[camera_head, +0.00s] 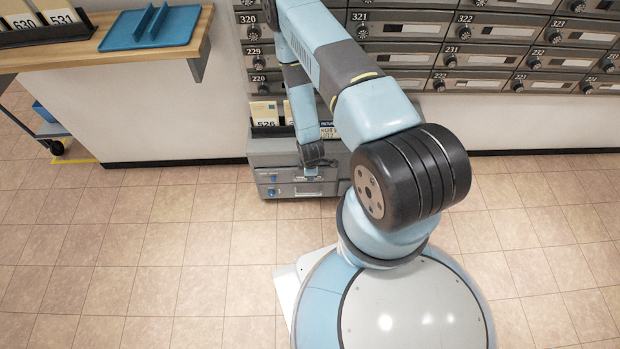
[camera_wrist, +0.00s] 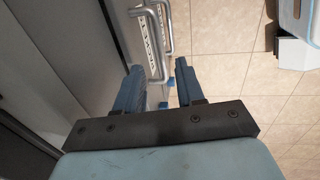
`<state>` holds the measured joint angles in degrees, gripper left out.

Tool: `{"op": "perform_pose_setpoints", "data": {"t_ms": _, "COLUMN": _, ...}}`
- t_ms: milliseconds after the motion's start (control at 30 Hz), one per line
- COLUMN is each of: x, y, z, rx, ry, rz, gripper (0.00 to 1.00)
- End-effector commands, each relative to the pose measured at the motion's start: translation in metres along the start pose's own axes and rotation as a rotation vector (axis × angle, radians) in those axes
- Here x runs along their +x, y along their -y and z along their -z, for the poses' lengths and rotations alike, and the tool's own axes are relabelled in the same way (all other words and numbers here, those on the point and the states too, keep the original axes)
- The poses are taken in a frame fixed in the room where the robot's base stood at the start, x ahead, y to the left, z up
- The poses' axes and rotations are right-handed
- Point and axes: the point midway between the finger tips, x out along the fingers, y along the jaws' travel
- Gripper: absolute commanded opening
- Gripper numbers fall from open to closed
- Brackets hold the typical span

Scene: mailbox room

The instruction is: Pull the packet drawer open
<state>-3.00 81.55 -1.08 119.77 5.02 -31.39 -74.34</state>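A low grey drawer unit (camera_head: 262,158) stands on the floor against the wall in the head view, with blue knobs at the left of its drawer fronts. Which drawer is the packet drawer I cannot read. In the wrist view the grey front (camera_wrist: 95,35) is at the left, and two metal bar handles stand out from it, a nearer one (camera_wrist: 154,42) and one beyond it (camera_wrist: 168,22). My gripper (camera_wrist: 157,68) is open, its blue fingers apart, with the nearer handle's end appearing between the fingertips. Contact is not clear. In the head view my gripper (camera_head: 312,170) is at the unit's front.
A dark tray with numbered cards (camera_head: 266,116) sits on top of the unit. Numbered mailboxes (camera_head: 480,55) cover the wall above. A wooden counter (camera_head: 75,47) with a blue tray (camera_head: 150,27) is at the left. The tiled floor (camera_head: 150,250) before the unit is clear.

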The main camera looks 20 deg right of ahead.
Motion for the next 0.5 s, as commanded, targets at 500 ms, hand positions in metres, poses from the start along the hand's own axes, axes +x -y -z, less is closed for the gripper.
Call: {"op": "perform_pose_setpoints", "data": {"t_ms": 500, "x": 0.062, "y": 0.000, "z": 0.000, "rx": 0.002, "ry": 0.000, "rz": 0.001, "gripper": 0.38}}
